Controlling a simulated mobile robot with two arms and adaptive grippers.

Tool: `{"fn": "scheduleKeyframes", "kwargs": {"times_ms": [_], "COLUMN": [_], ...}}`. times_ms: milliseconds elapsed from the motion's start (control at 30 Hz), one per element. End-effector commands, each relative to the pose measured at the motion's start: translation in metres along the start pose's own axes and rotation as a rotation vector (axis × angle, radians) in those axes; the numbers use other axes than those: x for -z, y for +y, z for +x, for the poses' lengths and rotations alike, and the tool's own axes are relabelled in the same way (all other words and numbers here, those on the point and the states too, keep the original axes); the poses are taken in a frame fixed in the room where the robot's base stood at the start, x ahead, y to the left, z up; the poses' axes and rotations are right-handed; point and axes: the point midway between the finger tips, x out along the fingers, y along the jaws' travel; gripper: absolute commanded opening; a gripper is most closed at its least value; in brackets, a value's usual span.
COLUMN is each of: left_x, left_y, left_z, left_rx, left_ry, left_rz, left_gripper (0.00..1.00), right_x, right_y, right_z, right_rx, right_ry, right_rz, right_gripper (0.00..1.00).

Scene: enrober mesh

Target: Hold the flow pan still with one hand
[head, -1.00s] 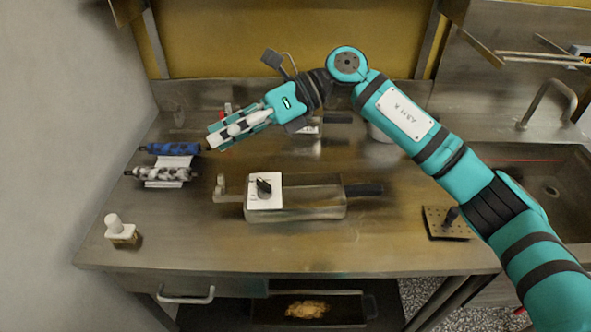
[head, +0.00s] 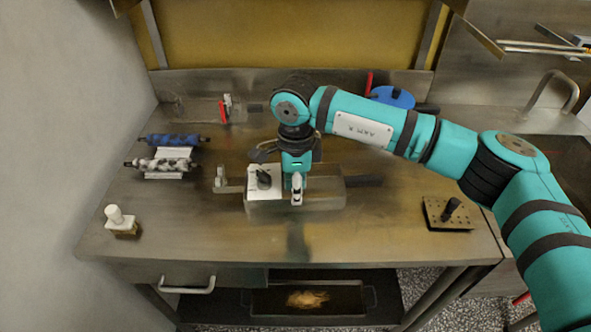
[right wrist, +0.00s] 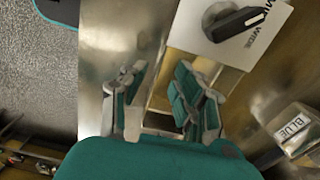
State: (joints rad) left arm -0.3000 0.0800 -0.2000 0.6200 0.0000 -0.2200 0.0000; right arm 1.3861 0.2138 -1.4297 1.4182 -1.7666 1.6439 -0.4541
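The flow pan appears to be the long metal box (head: 325,200) in the middle of the bench, with a dark handle (head: 364,181) at its right. A white card with a black knob (head: 264,180) sits at its left end; it also shows in the right wrist view (right wrist: 236,22). My right gripper (head: 297,198) points down over the pan, just right of the card. In the right wrist view its two fingers (right wrist: 162,98) are apart, with metal surfaces between and below them. Whether they touch the pan I cannot tell. My left gripper is not in view.
A blue patterned roller (head: 173,140) and a black-and-white one (head: 161,164) lie at left. A white-knobbed block (head: 121,222) stands front left, a perforated plate (head: 436,216) at right. A blue-lidded pot (head: 391,97) is behind my arm. The bench front is clear.

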Motion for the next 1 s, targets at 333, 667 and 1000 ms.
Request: {"fn": "scheduleKeyframes", "kwargs": {"times_ms": [333,667,1000], "left_x": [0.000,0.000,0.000], "left_y": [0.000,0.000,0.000], "left_z": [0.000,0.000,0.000], "left_rx": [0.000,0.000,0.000], "left_ry": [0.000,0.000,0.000], "left_rz": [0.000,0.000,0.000], "left_gripper": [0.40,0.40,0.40], "right_x": [-0.001,-0.001,-0.001], "right_y": [0.000,0.000,0.000], "right_z": [0.041,0.045,0.044], "right_rx": [-0.001,0.000,0.000], "right_ry": [-0.001,-0.002,-0.002], "right_rz": [0.000,-0.001,-0.001], "right_gripper": [0.30,0.30,0.00]}}
